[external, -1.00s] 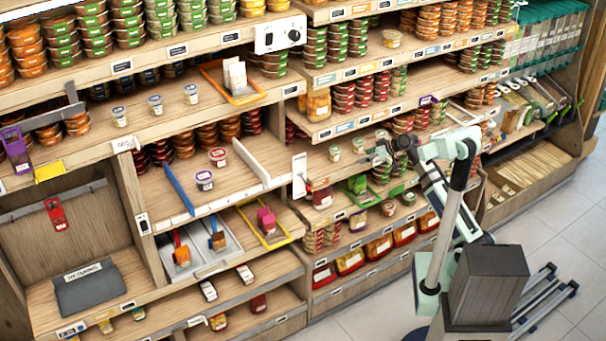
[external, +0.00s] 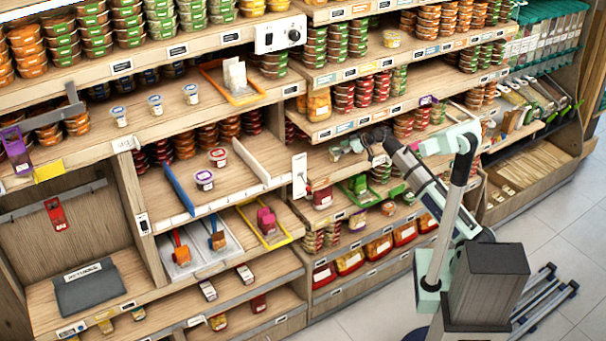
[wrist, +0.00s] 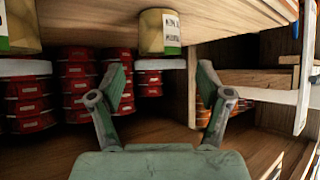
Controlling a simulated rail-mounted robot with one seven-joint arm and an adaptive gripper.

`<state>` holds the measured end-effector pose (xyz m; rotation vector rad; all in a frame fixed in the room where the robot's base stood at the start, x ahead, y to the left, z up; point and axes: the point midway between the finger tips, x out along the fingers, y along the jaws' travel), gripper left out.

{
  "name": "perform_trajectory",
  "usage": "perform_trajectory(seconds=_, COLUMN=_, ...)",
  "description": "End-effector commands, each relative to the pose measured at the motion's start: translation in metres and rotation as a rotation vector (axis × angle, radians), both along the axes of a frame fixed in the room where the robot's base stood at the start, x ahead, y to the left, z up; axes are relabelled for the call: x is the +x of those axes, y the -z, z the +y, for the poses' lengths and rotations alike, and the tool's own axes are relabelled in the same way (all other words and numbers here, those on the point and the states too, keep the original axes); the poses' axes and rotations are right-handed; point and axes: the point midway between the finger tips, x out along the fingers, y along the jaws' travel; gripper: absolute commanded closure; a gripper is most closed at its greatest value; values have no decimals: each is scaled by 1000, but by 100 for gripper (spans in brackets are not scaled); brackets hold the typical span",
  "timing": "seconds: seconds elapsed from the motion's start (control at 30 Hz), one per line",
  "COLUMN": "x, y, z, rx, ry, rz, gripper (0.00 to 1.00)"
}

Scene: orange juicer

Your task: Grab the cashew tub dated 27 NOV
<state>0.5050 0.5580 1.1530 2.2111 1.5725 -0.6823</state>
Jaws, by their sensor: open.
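Two small pale-lidded tubs stand on the middle shelf in the external view; the nearer one (external: 335,154) is left of my gripper (external: 362,150), and the other is partly covered by it. The wrist view looks upside down. There a yellowish tub (wrist: 160,32) with a pale label and a white lid shows ahead, between and beyond my open, empty fingers (wrist: 163,86). Another such tub (wrist: 18,28) is cut off at the left edge. The label lettering is too blurred to read, so I cannot tell which tub is dated 27 NOV.
Stacks of red tubs (wrist: 82,85) stand behind in the wrist view. A shelf with red and green stacks (external: 345,95) hangs above the gripper. A white upright panel (external: 299,175) stands to the left. A pale divider (wrist: 306,65) shows at right in the wrist view.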

Motion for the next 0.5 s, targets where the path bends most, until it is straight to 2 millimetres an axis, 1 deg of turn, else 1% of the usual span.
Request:
perform_trajectory(seconds=0.07, x=5, y=-2, z=12, rx=-2, ry=-1, rz=1, gripper=23)
perform_trajectory(seconds=0.3, x=13, y=20, z=38, rx=-2, ry=-1, rz=1, gripper=23)
perform_trajectory(seconds=0.5, x=16, y=28, z=47, rx=0, ry=1, rz=-1, gripper=23)
